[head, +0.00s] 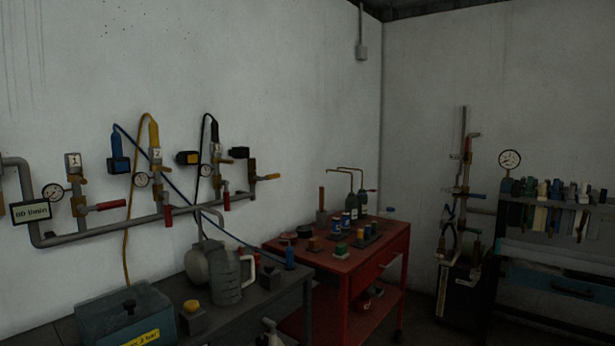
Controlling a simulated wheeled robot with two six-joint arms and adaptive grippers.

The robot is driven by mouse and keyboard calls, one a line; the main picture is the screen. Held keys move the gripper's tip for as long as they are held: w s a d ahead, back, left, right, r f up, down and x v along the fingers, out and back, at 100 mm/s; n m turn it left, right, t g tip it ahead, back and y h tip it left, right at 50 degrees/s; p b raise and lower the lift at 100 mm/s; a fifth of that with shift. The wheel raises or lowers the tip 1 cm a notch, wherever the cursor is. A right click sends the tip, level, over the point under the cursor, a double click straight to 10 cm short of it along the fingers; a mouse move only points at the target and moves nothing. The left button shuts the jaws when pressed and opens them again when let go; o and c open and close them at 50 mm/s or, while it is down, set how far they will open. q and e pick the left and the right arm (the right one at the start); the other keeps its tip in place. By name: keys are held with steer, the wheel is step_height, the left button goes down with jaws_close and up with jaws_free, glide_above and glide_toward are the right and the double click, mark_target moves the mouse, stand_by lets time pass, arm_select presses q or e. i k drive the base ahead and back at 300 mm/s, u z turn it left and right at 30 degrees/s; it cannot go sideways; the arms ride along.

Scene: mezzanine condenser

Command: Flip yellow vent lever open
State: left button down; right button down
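A small yellow lever (268,177) sticks out to the right from a brass valve (253,177) at the right end of the wall pipework. It looks roughly level, tilted slightly up at its tip. It is small in the head view, so I cannot tell for sure that it is the vent lever, nor whether its valve is open or shut. Neither of my grippers shows in this view.
Below stand a dark bench (250,315) with a grey jug (228,275) and blue box (125,312), and a red cart (375,262) with bottles. A pipe stand (463,150) and tool rack are right.

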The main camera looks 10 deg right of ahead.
mark_target(268, 177)
steer(key=i, duration=0.45)
steer(key=z, duration=0.65)
steer(key=i, duration=0.65)
steer(key=z, duration=1)
steer(key=i, duration=1.9)
steer(key=u, duration=1.35)
steer(key=i, duration=0.45)
steer(key=u, duration=0.4)
